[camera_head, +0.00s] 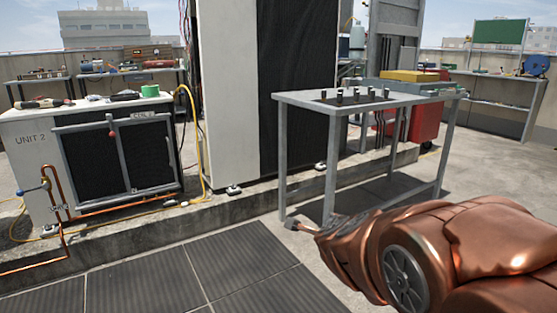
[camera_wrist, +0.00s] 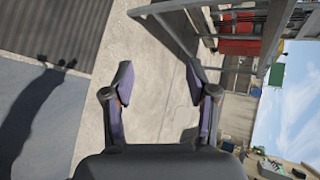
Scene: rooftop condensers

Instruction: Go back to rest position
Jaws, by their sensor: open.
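My copper-coloured arm (camera_head: 450,248) reaches in from the lower right in the head view. My gripper (camera_head: 291,224) is at its end, small and low, in front of the grey table's left leg. In the wrist view my gripper (camera_wrist: 160,85) is open, with its two dark fingers wide apart. Nothing is between the fingers but a view of the concrete floor. The wrist picture is turned on its side.
Dark floor mats (camera_head: 140,278) lie in front. A red bin (camera_head: 425,122) stands behind the table.

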